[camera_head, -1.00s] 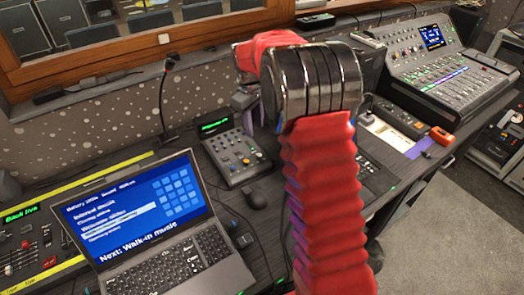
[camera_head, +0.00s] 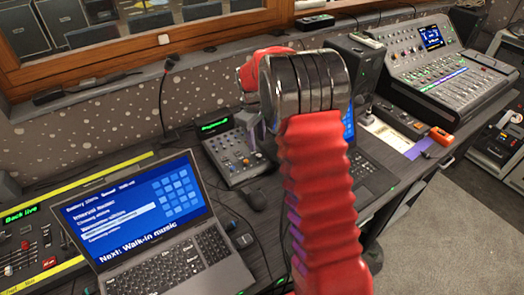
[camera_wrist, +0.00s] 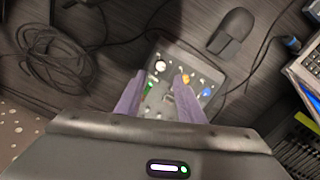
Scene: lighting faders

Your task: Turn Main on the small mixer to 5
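The small mixer (camera_head: 232,158) is a grey box with rows of knobs and a green-lit display on its back edge. It lies on the desk right of the laptop's screen. In the wrist view, the mixer's panel (camera_wrist: 165,62) shows small white, green, yellow and blue controls. The labels and the Main setting are too small to read. My gripper (camera_wrist: 160,78) has its two purple fingers apart, with part of the panel visible between them. In the head view my gripper (camera_head: 254,130) is over the mixer's right side. I cannot tell whether it touches any control.
A laptop (camera_head: 180,262) stands in front of the mixer. A dark mouse (camera_wrist: 232,32) and cables (camera_wrist: 55,55) lie near the mixer. A larger console (camera_head: 440,75) stands at the far right. A gooseneck microphone (camera_head: 163,100) rises behind the mixer.

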